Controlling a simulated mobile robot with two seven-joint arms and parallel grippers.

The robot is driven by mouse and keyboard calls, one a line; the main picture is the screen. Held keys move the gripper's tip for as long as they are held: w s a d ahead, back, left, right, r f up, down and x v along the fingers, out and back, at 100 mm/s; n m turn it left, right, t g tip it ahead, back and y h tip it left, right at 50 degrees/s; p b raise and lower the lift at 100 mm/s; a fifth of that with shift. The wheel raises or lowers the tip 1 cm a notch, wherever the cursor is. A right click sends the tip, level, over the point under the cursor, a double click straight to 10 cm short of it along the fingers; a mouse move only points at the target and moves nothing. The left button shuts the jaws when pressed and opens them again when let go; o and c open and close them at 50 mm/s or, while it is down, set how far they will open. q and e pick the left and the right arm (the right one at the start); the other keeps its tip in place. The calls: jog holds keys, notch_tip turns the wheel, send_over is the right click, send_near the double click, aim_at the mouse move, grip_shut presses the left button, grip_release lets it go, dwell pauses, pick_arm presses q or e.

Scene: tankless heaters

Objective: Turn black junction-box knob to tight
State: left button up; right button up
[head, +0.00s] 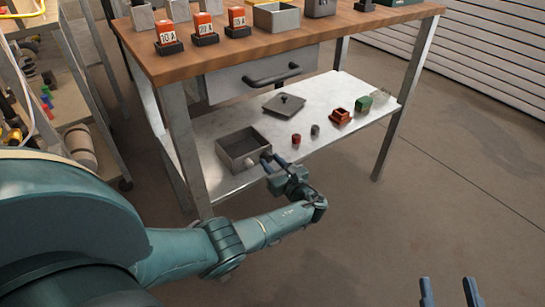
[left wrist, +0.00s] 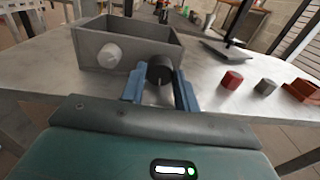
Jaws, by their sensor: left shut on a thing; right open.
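An open grey junction box (head: 232,146) sits on the lower metal shelf; it also shows in the left wrist view (left wrist: 90,45). Its near wall carries a pale round fitting (left wrist: 110,55) on the left and the black knob (left wrist: 160,68) further right. My left gripper (head: 268,160) is at that wall, its blue fingers shut on the black knob in the left wrist view (left wrist: 160,90). In the head view the fingers largely hide the knob. Tight markings cannot be made out. My right gripper (head: 449,291) is open and empty at the lower right, over the floor.
A dark lid (head: 284,104) lies behind the box. A red cylinder (head: 296,139), a grey cylinder (head: 315,129), an orange part (head: 340,116) and a green block (head: 363,104) stand to its right. The wooden tabletop (head: 290,38) and drawer handle (head: 272,75) are above the shelf.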

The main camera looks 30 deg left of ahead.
pick_arm(q)
jog(key=shift+m, duration=0.3)
jog(key=o, duration=1)
jog(key=p+v, duration=0.3)
jog(key=v, duration=1)
